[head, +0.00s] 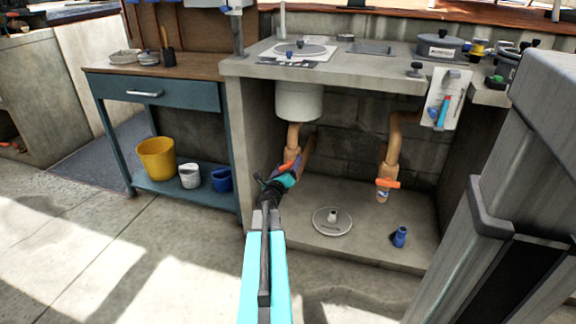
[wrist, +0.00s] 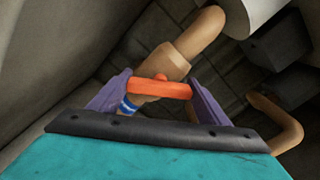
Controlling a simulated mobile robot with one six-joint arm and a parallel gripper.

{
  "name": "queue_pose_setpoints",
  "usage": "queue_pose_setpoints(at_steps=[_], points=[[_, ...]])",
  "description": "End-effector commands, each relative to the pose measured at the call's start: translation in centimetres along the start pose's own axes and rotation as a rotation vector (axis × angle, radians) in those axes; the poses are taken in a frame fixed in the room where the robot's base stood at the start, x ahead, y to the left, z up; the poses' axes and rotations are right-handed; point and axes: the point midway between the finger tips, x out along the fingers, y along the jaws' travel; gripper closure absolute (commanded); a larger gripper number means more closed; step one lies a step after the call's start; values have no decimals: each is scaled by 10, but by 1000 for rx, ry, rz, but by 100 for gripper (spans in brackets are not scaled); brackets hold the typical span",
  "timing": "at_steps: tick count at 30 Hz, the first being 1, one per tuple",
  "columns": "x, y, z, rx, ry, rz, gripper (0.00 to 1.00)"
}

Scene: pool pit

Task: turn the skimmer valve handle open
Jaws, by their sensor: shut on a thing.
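The skimmer valve handle (wrist: 160,89) is a short orange bar on a tan pipe (wrist: 172,60) under the counter. In the head view the handle (head: 289,165) shows partly behind my gripper, below the white round basin (head: 298,101). My gripper (wrist: 158,92) is shut on the handle, with one purple finger at each end of the bar. In the wrist view the bar lies across the pipe. A blue and white band (wrist: 128,107) shows on the pipe just below it. In the head view my gripper (head: 286,172) reaches into the left part of the pit.
A second orange handle (head: 387,183) sits on another tan pipe (head: 394,150) to the right. A round white lid (head: 332,222) and a blue fitting (head: 400,237) are on the pit floor. The counter's left side wall (head: 236,150) stands close to my arm.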

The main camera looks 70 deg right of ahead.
Motion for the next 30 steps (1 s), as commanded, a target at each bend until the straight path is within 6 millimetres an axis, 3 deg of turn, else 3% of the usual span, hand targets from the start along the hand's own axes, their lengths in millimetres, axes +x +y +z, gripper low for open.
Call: queue_pose_setpoints(at_steps=[14,15,18,30], points=[[2,-1,0,-31,-1,-3,52],[2,-1,0,-30,-1,-3,28],[2,-1,0,-30,-1,-3,11],[-1,0,0,-29,0,-1,11]])
